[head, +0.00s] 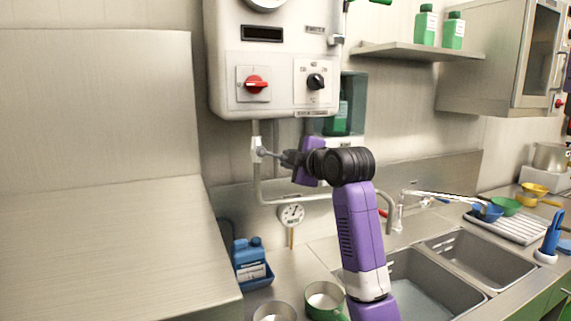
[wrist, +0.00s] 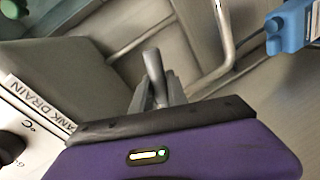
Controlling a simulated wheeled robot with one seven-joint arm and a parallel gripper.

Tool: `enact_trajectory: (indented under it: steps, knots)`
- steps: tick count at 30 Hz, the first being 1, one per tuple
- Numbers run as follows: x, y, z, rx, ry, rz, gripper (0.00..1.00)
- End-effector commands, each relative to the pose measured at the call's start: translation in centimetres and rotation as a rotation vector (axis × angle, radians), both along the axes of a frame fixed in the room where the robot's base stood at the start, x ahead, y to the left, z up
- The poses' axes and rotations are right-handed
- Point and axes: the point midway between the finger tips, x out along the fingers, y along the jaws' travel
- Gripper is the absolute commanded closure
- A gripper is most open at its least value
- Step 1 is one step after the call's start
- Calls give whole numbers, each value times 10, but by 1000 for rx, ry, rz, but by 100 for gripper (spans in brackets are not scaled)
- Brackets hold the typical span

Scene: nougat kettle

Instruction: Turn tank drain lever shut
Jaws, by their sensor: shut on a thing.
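The white wall tank (head: 232,102) hangs in the upper middle of the head view. Below it, the drain valve (head: 257,147) sits on a vertical pipe, with the grey drain lever (head: 268,153) sticking out to the right. My gripper (head: 283,157) reaches the lever from the right, and its jaws are shut on it. In the wrist view, the rounded lever end (wrist: 153,68) stands up between the grey fingers of my gripper (wrist: 157,98). The fingers hide the lower part of the lever. A "TANK DRAIN" label (wrist: 42,102) shows at the left.
A red switch (head: 256,85) and a black knob (head: 316,81) are on the tank front. A dial thermometer (head: 291,214), a blue jug (head: 250,262) and a pot (head: 324,299) stand below my arm. The sink (head: 410,266) lies to the right.

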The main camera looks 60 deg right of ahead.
Motion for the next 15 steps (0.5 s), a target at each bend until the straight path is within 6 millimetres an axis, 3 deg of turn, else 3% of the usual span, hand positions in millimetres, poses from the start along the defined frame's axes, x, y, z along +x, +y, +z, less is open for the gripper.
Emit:
enact_trajectory:
  steps: [15]
  knots:
    - [-2,-3,22,-240,161,0,100]
